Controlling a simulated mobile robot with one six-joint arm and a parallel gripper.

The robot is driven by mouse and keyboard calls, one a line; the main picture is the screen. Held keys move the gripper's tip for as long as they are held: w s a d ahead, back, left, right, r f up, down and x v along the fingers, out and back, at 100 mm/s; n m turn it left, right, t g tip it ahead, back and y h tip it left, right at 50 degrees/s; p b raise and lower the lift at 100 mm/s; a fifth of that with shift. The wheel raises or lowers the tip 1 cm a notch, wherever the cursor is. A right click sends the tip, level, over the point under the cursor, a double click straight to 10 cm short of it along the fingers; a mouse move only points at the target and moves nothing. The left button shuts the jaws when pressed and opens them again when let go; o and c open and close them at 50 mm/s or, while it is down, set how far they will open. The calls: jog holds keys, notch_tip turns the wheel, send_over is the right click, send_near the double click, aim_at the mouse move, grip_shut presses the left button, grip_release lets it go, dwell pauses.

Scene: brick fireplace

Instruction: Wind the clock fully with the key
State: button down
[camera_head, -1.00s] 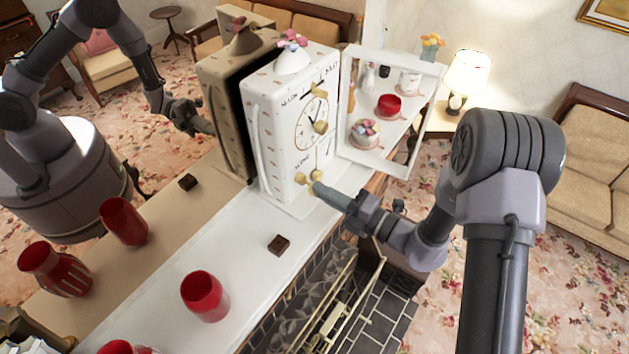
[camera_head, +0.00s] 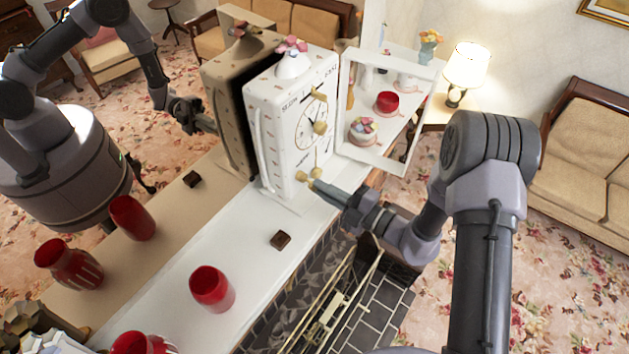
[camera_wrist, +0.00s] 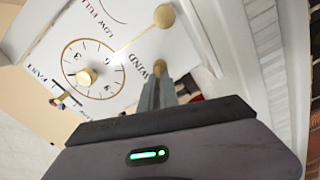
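The white clock (camera_head: 274,130) stands upright on the mantel, its glazed door (camera_head: 399,165) swung open to the right. In the wrist view its dial (camera_wrist: 100,55) and the word WIND show at an angle. A round brass pendulum bob (camera_wrist: 164,16) hangs at the lower face. My gripper (camera_head: 311,181) is at the clock's lower front. In the wrist view its fingers (camera_wrist: 158,88) are close together around a small brass piece, seemingly the key (camera_wrist: 160,68), near the WIND lettering. The fingers hide most of the key, so how deep it sits cannot be told.
A small dark brown block (camera_head: 281,240) and a red vase (camera_head: 211,289) stand on the mantel (camera_head: 228,245) left of the gripper. A mirror behind repeats them. The fireplace grate (camera_head: 335,310) is below the mantel's edge. A lit lamp (camera_head: 465,70) stands behind the open door.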

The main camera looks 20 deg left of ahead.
jog(key=shift+r, duration=0.1)
jog(key=shift+r+m+p, duration=0.15)
jog(key=shift+m+p, duration=0.65)
jog(key=shift+p, duration=0.05)
jog(key=shift+w+m+p, duration=0.1)
jog(key=shift+m+p, duration=0.5)
jog(key=shift+m, duration=0.8)
jog(key=shift+m+p, duration=0.9)
jog(key=shift+m, duration=0.3)
jog(key=shift+a+m, duration=0.1)
jog(key=shift+m, duration=1)
